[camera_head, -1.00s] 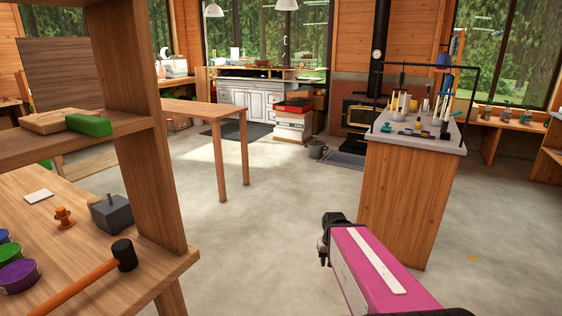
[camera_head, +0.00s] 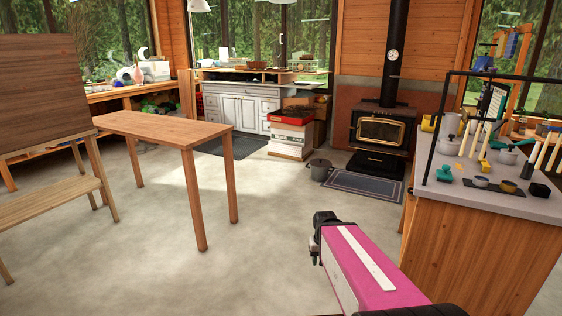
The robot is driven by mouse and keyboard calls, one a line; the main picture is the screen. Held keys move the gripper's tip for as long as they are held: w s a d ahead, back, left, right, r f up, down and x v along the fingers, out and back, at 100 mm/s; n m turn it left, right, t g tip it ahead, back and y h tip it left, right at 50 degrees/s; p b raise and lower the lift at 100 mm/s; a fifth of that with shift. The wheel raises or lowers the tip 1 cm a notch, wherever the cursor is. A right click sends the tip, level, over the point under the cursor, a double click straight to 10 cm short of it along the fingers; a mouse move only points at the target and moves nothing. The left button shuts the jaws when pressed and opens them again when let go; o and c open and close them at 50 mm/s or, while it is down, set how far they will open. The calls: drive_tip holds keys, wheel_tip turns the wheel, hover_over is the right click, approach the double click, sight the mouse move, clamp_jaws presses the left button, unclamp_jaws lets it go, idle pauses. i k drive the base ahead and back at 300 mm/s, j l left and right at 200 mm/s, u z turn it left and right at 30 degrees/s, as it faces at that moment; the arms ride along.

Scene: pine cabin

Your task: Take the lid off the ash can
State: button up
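The ash can (camera_head: 320,170) is a small dark grey pot-like can on the concrete floor, left of the wood stove. Its lid (camera_head: 319,162) appears to sit on top; details are too small to tell. My gripper (camera_head: 316,240) is at the lower middle of the view, at the end of my pink arm link. It is well in front of the can and apart from it. Its fingers are dark and seen from behind, so I cannot tell whether they are open or shut.
A wooden table (camera_head: 165,128) stands to the left and a workbench (camera_head: 480,195) with tools to the right. The wood stove (camera_head: 382,130) and a dark mat (camera_head: 362,186) are beside the can. Stacked boxes (camera_head: 291,137) stand behind it. The floor between is clear.

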sight(318, 163)
drive_tip(key=i, duration=4.2)
drive_tip(key=i+j+z, duration=0.1)
drive_tip(key=i+z, duration=0.15)
drive_tip(key=i, duration=0.35)
drive_tip(key=i+j+z, duration=0.25)
drive_tip(key=i, duration=0.35)
